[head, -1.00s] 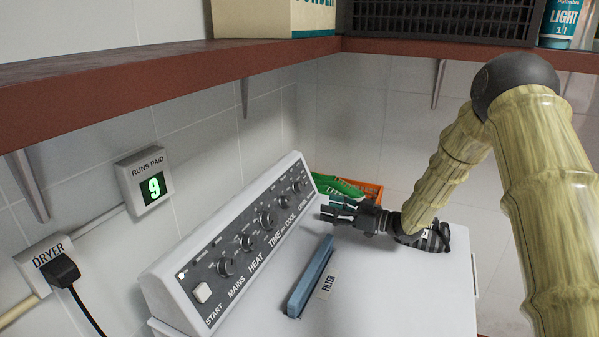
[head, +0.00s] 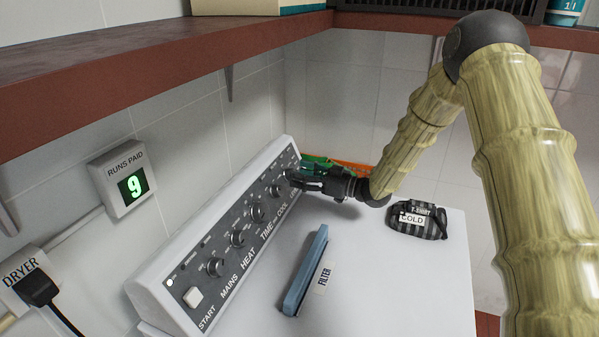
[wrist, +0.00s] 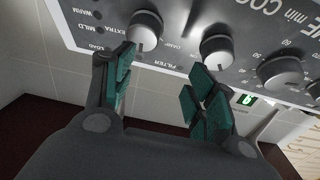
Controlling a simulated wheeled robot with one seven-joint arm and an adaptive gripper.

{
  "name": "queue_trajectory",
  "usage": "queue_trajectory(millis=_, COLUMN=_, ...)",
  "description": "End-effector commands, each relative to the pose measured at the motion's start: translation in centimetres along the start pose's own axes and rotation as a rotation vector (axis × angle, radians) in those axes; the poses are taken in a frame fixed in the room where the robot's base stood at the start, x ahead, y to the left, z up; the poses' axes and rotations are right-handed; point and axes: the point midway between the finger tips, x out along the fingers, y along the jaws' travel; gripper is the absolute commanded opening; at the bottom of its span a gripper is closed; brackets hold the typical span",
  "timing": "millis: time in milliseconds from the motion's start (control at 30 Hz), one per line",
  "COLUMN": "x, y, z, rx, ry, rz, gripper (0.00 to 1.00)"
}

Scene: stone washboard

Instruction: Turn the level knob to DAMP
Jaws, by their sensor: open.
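The level knob (wrist: 146,28) is a light grey round knob at the left end of the row in the wrist view. The word DAMP (wrist: 182,45) is printed to its right, between it and the neighbouring knob (wrist: 217,45). I cannot tell which mark its pointer meets. My gripper (head: 296,180) is at the far end of the control panel (head: 225,246), partly covering the level knob. In the wrist view my gripper (wrist: 163,65) is open and empty. Its left fingertip is close to the level knob's lower edge; contact is unclear. Its right fingers are below the neighbouring knob.
A blue filter bar (head: 306,270) lies on the white dryer top (head: 390,280). A striped bag labelled COLD (head: 418,220) sits at the right. Green and orange baskets (head: 352,168) are behind my gripper. A brown shelf (head: 150,75) runs above the panel.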

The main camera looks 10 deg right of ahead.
Motion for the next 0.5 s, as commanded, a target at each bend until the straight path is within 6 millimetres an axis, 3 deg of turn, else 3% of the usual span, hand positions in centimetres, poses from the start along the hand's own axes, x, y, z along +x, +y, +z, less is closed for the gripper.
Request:
queue_trajectory(millis=133, x=2.1, y=1.9, z=1.7, rx=0.018, ry=-0.014, rz=0.000, gripper=0.56)
queue_trajectory(millis=333, x=2.5, y=2.5, z=2.3, rx=0.024, ry=-0.020, rz=0.001, gripper=0.56)
queue_trajectory(millis=367, x=2.4, y=2.5, z=2.3, rx=0.023, ry=-0.019, rz=0.002, gripper=0.62)
queue_trajectory(millis=500, x=2.1, y=2.2, z=1.9, rx=0.020, ry=-0.017, rz=0.003, gripper=0.36)
